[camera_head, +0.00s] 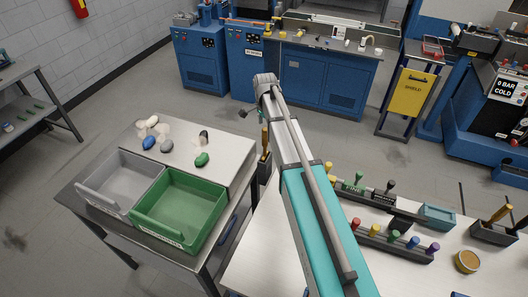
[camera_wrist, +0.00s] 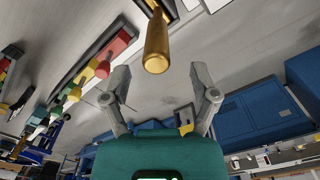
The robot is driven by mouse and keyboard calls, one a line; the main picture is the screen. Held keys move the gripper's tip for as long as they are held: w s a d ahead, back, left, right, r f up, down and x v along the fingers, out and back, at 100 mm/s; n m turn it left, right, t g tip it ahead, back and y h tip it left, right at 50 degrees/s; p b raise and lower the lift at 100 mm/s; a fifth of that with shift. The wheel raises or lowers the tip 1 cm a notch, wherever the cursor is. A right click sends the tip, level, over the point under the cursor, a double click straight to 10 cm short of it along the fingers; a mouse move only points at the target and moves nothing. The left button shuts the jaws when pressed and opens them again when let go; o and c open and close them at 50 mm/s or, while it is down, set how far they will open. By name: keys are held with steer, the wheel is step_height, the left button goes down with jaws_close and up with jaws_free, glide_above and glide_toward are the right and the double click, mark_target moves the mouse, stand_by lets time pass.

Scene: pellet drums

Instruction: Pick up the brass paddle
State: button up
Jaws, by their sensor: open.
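A brass-coloured handle (camera_wrist: 156,42) hangs in from the top of the wrist view, in front of the gap between my fingers. Its upper end runs out of the picture. My gripper (camera_wrist: 160,82) is open, its two grey fingers spread to either side below the handle's end, with nothing between them. In the head view a brass handle (camera_head: 265,139) stands upright in a dark holder (camera_head: 264,170) just left of my arm. My gripper (camera_head: 246,112) shows only in small part there, beyond the arm. The paddle's lower part is hidden.
A side table at left carries a grey bin (camera_head: 112,178), a green bin (camera_head: 180,208) and several small pieces. The right-hand table holds racks of coloured knobs (camera_head: 394,240), a teal tray (camera_head: 437,216), a round tin (camera_head: 466,261) and another dark holder (camera_head: 494,234) with brass-coloured handles.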

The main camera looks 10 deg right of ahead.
mark_target(265, 134)
steer(key=shift+f, duration=0.15)
step_height(265, 134, down, 5)
steer(key=b, duration=0.5)
steer(key=shift+s, duration=0.1)
stand_by(0.5)
jaws_close()
steer(key=shift+r, duration=0.2)
stand_by(0.3)
